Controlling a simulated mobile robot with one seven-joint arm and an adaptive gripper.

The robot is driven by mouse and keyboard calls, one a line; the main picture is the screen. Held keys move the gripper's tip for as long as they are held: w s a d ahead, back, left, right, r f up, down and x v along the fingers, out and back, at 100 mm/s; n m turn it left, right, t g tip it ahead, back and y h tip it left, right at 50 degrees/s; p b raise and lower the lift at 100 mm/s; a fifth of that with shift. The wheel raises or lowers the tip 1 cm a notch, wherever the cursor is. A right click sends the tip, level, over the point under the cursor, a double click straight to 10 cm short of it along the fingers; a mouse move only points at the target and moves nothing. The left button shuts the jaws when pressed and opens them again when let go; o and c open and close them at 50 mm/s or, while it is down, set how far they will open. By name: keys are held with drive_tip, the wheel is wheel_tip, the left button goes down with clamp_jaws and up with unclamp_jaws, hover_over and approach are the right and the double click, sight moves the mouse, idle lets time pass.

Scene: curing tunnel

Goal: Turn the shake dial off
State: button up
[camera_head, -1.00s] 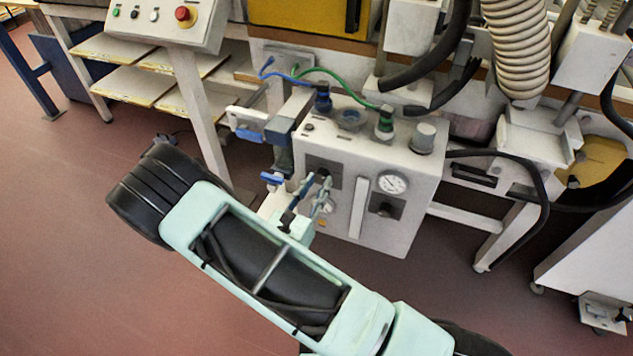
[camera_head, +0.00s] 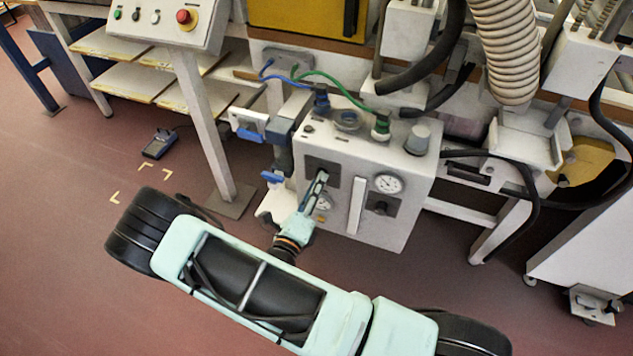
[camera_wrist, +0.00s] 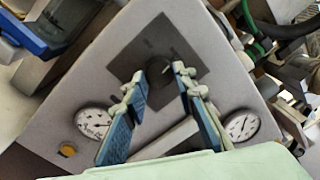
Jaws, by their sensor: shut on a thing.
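A black dial (camera_wrist: 158,72) sits on a dark square plate (camera_head: 315,166) on the front of a grey box (camera_head: 407,240). The plate's labels are too small to read, so I cannot tell what the dial is marked. In the wrist view, my gripper (camera_wrist: 160,77) has a finger on each side of this dial, near its tips. In the head view, my gripper (camera_head: 321,177) reaches the plate with its fingers close together, shut on the dial and hiding it. A second black dial (camera_head: 380,208) is on another dark plate, lower right.
Two round gauges are on the box front, one at right (camera_head: 389,184) and one below my gripper (camera_wrist: 93,122). A pale vertical handle (camera_head: 357,205) stands between the dials. A blue-handled fitting (camera_head: 271,177) is close at left. Hoses lie on top.

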drive_tip(key=n+p, duration=0.1)
drive_tip(key=n, duration=0.5)
drive_tip(key=n+y+p, duration=0.1)
drive_tip(key=n+p, duration=0.1)
drive_tip(key=n, duration=0.5)
drive_tip(key=shift+s+d+r, duration=0.1)
drive_tip(key=shift+d, duration=0.05)
idle(0.5)
drive_tip(key=o, duration=1.2)
drive_tip(key=shift+c, duration=0.2)
drive_tip(key=v, duration=1.2)
